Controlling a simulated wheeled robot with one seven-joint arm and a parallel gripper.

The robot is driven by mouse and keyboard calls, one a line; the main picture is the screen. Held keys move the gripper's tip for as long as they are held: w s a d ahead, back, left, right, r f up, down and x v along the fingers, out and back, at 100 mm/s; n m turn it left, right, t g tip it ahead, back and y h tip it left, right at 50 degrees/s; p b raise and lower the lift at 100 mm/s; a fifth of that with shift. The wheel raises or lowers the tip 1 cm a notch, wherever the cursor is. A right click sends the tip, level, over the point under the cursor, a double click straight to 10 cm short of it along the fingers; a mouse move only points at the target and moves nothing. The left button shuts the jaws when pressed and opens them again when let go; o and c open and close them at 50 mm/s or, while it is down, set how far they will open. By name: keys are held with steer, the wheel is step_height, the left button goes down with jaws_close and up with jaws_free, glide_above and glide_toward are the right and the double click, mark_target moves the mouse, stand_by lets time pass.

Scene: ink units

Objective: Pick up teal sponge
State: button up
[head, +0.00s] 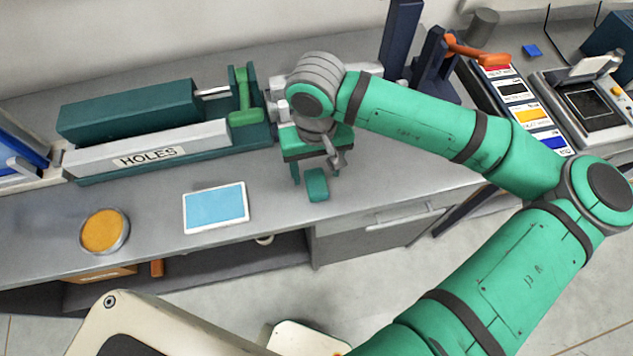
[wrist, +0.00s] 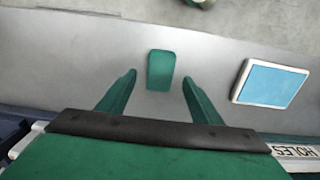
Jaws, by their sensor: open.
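The teal sponge (head: 317,185) lies flat on the grey counter near its front edge. In the wrist view the sponge (wrist: 160,70) lies between and just beyond the lines of my two fingertips. My gripper (head: 311,172) points down over the counter, close to the sponge. In the wrist view my gripper (wrist: 158,82) is open, with nothing between its fingers. A gap shows on each side of the sponge, and I see no contact.
A blue pad with a white rim (head: 215,206) and a round orange dish (head: 104,231) lie to the left. The machine marked HOLES (head: 150,157) stands behind them. A tray of coloured cards (head: 520,105) and a grey device (head: 590,103) are at right.

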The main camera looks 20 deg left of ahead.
mark_target(316, 182)
steer(key=shift+f, duration=2.5)
steer(key=shift+s, duration=0.1)
steer(key=c, duration=1.1)
